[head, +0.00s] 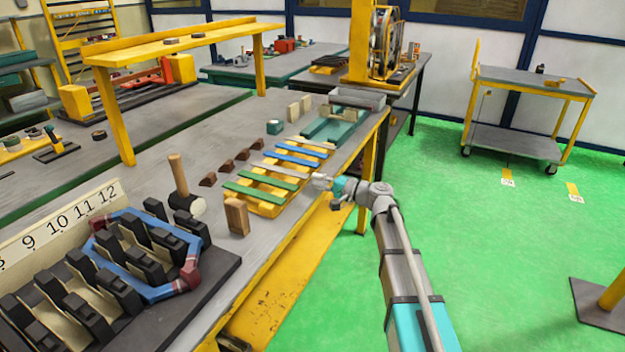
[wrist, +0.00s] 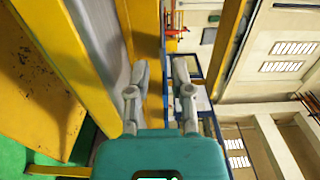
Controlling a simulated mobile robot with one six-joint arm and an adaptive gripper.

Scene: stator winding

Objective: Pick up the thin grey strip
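In the head view, a yellow rack (head: 263,208) on the workbench holds several thin strips lying across it. A thin grey strip (head: 273,170) lies between the green strips (head: 261,192) and the blue strips (head: 297,159). Another pale greyish strip (head: 312,143) seems to lie at the rack's far end. My gripper (head: 320,181) is at the bench's right edge, just right of the rack and apart from the strips. In the wrist view, my gripper (wrist: 160,75) is open, with nothing between its fingers. No strip can be made out in the wrist view.
A wooden block (head: 237,217) and a mallet (head: 184,190) stand left of the rack. The stator fixture (head: 145,262) with a blue coil is at the front left. A green tray (head: 330,131) and grey bin (head: 358,98) are beyond the rack.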

